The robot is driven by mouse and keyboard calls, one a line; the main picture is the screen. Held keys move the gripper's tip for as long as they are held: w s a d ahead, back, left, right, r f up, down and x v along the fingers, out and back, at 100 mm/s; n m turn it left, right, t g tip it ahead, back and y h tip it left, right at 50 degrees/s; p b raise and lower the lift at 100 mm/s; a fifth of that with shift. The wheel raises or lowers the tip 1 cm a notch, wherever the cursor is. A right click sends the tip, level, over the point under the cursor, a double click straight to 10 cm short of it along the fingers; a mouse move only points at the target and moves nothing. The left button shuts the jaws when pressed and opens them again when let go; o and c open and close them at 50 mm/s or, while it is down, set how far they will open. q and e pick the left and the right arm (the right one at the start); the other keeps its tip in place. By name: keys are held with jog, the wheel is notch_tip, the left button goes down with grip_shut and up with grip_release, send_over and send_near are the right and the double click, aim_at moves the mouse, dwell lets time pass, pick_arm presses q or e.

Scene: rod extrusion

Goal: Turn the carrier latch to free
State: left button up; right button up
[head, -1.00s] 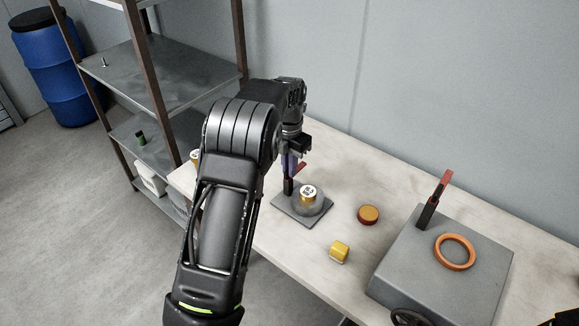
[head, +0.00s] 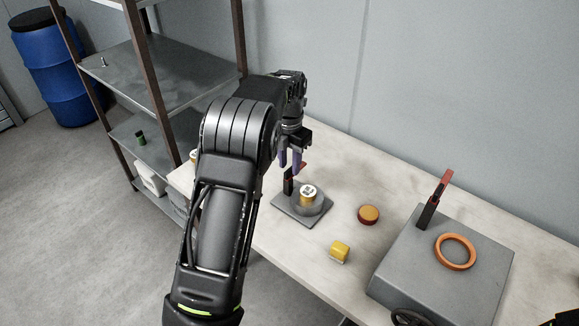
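The carrier looks like the grey plate (head: 290,214) on the bench, with a dark post (head: 288,184) at its back left and a round grey seat holding a yellow-and-white labelled cylinder (head: 308,193). A small red latch lever (head: 303,166) shows at the top of the post, partly hidden by my gripper. My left gripper (head: 290,168) points down over the post, its two purple fingers apart with a gap between them. I cannot tell whether a finger touches the lever.
A grey box (head: 400,272) with a raised red lever (head: 441,186) and an orange ring (head: 455,251) stands at the right. A red-orange disc (head: 368,215) and a yellow block (head: 340,251) lie between. A shelf rack (head: 160,72) stands behind left. The bench's back strip is clear.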

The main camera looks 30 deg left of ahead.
aim_at(289, 169)
pick_arm(q)
notch_tip(289, 169, up, 6)
jog(key=shift+r+b, duration=0.15)
jog(key=shift+b, duration=0.25)
dwell(0.4)
